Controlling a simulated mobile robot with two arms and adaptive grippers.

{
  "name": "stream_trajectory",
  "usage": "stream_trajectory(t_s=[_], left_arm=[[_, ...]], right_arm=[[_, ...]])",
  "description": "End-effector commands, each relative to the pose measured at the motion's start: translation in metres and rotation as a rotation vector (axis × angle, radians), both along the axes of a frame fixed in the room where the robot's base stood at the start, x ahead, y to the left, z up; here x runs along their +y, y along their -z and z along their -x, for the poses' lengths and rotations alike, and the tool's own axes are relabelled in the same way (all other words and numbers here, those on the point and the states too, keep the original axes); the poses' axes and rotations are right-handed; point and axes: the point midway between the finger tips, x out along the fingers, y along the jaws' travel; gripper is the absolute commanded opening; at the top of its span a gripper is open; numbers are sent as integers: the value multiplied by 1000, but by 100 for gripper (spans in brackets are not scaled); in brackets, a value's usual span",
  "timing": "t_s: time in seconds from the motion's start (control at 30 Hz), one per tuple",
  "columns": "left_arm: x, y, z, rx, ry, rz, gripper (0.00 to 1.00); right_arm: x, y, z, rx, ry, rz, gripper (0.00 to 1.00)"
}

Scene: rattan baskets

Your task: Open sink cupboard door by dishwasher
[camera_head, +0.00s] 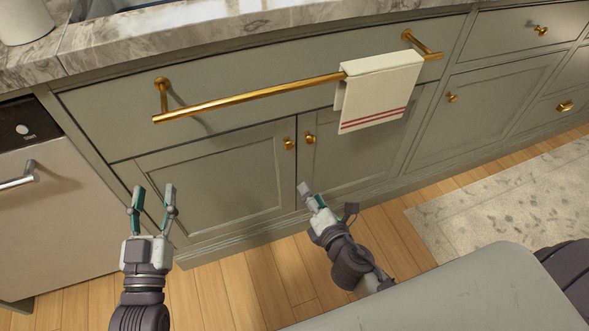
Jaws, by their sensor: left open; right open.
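The sink cupboard has two grey-green doors, both closed. The door by the dishwasher (225,180) is the left one, with a brass knob (288,143) at its upper right corner. The neighbouring right door (345,165) has its own brass knob (309,138) close beside. My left gripper (153,192) is open and empty, with its fingers pointing up in the picture before the left part of the left door. My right gripper (328,198) is open, low in front of the right door and below both knobs in the picture. Neither gripper appears to touch a knob.
The dishwasher (60,220) with a bar handle (18,181) stands at the left. A brass rail (250,95) with a striped towel (380,88) runs across the panel above the doors. A marble counter (200,35) overhangs. A rug (510,200) lies on the wooden floor at right.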

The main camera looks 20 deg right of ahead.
Motion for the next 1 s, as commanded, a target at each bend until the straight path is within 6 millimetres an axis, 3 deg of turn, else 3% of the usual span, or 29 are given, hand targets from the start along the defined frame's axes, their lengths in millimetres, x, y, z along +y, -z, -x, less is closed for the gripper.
stream_trajectory(t_s=[0.03, 0.2, 0.3, 0.47, 0.7, 1.0], left_arm=[[1, -4, 9, -70, 2, 19, 47], [6, -49, 32, -215, 5, 59, 47], [8, -61, 39, -245, 6, 68, 47], [8, -63, 38, -230, 5, 63, 47], [8, -58, 36, -210, 2, 58, 47], [8, -77, 47, -342, 10, 96, 47]], right_arm=[[3, 2, -2, -62, -17, 58, 57], [9, -33, -2, -192, -37, 196, 57], [10, -44, -2, -222, -40, 227, 57], [10, -49, -16, -230, -40, 235, 57], [12, -49, -64, -229, -39, 232, 57], [14, -47, -120, -226, -40, 231, 57]])
